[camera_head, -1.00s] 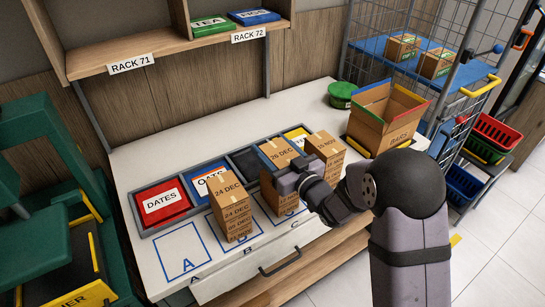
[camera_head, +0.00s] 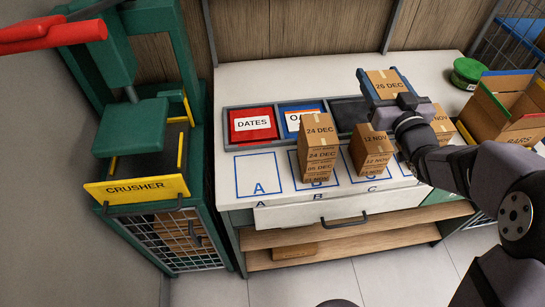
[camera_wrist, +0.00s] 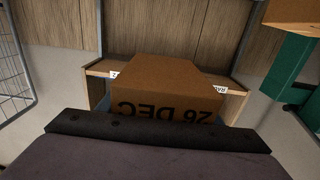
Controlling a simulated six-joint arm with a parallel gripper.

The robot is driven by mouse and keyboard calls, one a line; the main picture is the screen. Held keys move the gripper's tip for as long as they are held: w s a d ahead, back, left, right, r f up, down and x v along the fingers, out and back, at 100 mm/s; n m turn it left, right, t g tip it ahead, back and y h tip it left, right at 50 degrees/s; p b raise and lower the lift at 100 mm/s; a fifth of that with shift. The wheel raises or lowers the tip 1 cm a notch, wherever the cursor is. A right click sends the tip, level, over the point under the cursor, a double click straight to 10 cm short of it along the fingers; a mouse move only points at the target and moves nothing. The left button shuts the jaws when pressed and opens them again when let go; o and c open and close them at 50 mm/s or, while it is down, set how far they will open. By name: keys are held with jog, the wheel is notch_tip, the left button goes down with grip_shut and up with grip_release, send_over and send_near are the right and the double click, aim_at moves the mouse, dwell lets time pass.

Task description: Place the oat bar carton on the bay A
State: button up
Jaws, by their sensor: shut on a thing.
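My gripper (camera_head: 384,84) is shut on a brown carton (camera_head: 385,77), with blue pads at its sides. Bay A (camera_head: 258,176) is an empty blue-outlined square at the left front of the white counter. My gripper is well to its right and higher.
A carton stack topped 24 DEC (camera_head: 318,145) stands on bay B; one topped 12 NOV (camera_head: 370,150) stands on bay C. The green crusher (camera_head: 135,125) stands left of the counter.

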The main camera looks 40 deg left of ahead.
jog(key=s+a+r+m+t+h+b, duration=0.2)
jog(key=s+a+r+b, duration=0.2)
jog(key=a+r, duration=0.3)
jog(key=s+a+m+t+h+b, duration=0.2)
jog(key=s+m+t+h+b, duration=0.1)
jog(key=s+m+h+b, duration=0.35)
jog(key=s+a+f+n+g+y+b, duration=0.2)
jog(key=s+a+f+n+g+y, duration=0.15)
jog(key=s+a+f, duration=0.45)
jog(key=s+a+f+n+g+y+b, duration=0.2)
jog(key=s+a+f+n+y, duration=0.25)
jog(key=f, duration=0.65)
jog(key=shift+n+t+y, duration=0.25)
jog(key=shift+w+d+f, duration=0.15)
jog(key=shift+f, duration=2.4)
jog(key=shift+w+d+f, duration=0.1)
jog(key=shift+w+f, duration=0.05)
jog(key=shift+f, duration=2.35)
jog(key=shift+f, duration=0.1)
